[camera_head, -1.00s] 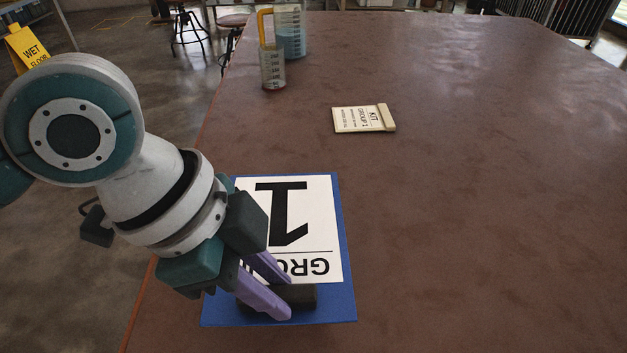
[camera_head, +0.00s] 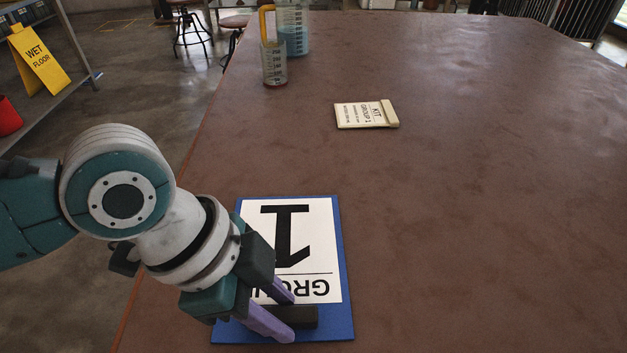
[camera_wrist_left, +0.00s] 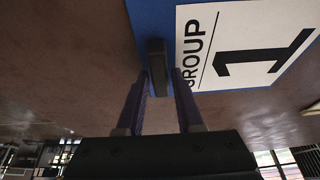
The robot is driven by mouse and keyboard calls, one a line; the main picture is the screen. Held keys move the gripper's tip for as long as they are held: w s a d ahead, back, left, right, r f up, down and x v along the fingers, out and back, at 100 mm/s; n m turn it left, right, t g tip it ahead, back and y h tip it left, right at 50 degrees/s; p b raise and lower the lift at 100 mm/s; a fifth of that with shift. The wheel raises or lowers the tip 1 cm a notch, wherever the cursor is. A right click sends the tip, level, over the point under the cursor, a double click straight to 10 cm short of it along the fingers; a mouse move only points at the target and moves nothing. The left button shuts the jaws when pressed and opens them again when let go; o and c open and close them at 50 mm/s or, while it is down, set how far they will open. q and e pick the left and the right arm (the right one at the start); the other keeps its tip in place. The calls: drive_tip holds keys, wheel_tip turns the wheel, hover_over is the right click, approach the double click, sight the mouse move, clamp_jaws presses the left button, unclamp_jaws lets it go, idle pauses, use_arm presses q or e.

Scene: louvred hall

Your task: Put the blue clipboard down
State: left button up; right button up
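The blue clipboard (camera_head: 347,290) lies flat or nearly so at the table's near left part, its white sheet with a large "1" upside down in the head view. Its dark clip (camera_head: 300,317) is at the near end. My left gripper (camera_head: 287,314) has its purple fingers on either side of the clip and is shut on it. In the left wrist view, the clip (camera_wrist_left: 157,66) sits between the fingertips, beside the printed sheet. I cannot tell whether the board's underside touches the table. My right gripper is not in view.
The brown table (camera_head: 480,200) is clear to the right. A yellow wet-floor sign (camera_head: 40,62) stands off to the left.

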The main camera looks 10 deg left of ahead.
use_arm(q)
drive_tip(key=shift+o, duration=1.2)
drive_tip(key=shift+r, duration=0.1)
drive_tip(key=p+v, duration=0.4)
drive_tip(key=v, duration=0.7)
drive_tip(key=s+d+n+t, duration=0.2)
drive_tip(key=s+d+n, duration=0.1)
drive_tip(key=n, duration=0.1)
drive_tip(key=s+a+n+y, duration=0.4)
drive_tip(key=s+a+n, duration=0.2)
drive_tip(key=a+n, duration=0.2)
drive_tip(key=shift+s+a+r+n, duration=0.2)
drive_tip(key=shift+a+r+n, duration=0.2)
drive_tip(key=shift+n, duration=0.1)
